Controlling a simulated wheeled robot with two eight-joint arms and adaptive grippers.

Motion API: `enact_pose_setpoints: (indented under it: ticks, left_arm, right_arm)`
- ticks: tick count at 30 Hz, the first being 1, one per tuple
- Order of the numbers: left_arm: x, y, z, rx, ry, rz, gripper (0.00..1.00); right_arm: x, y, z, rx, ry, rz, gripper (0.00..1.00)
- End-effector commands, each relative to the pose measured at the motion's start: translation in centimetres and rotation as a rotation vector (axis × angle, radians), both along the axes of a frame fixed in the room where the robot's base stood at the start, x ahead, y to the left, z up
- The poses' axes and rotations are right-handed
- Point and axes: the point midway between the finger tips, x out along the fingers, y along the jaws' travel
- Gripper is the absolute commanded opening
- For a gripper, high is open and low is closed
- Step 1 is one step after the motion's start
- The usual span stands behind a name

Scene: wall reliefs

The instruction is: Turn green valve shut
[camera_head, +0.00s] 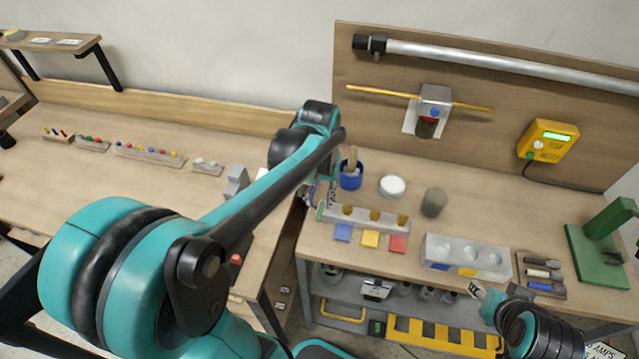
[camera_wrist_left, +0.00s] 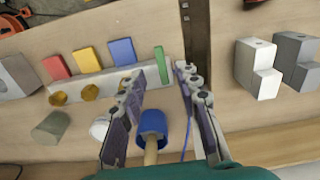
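The green valve handle (camera_head: 319,211) is at the left end of a grey block (camera_head: 362,218) with brass knobs on the bench. In the left wrist view the narrow green handle (camera_wrist_left: 161,66) lies lengthwise between my fingertips, crossing the end of the block. My left gripper (camera_head: 322,192) is open around or just above it, with a gap on both sides; contact cannot be told. The left wrist view shows its two spread fingers (camera_wrist_left: 160,72). My right gripper (camera_head: 476,291) is low, in front of the bench; its fingers are too small to read.
Blue (camera_head: 342,233), yellow (camera_head: 370,238) and red (camera_head: 397,243) plates lie along the block's front. A blue cup (camera_head: 350,178), white round tub (camera_head: 392,186) and grey cylinder (camera_head: 434,202) stand behind. A dark gap between the benches runs beside the left fingers.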

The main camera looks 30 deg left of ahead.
Motion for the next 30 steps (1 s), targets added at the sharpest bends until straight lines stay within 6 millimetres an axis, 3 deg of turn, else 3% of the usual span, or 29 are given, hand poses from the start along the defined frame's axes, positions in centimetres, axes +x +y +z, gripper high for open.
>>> enact_pose_setpoints:
  ticks: [3,10,30]
  left_arm:
    - [0.0,0.0,2.6,0.000,0.000,0.000,0.33]
    - [0.0,0.0,6.0,0.000,0.000,0.000,0.33]
    - [-0.1,-0.1,6.6,0.001,-0.006,-0.002,0.33]
  right_arm:
    - [0.0,0.0,0.0,0.000,0.000,0.000,0.40]
    - [0.0,0.0,0.0,0.000,0.000,0.000,0.40]
    - [0.0,0.0,0.0,0.000,0.000,0.000,0.40]
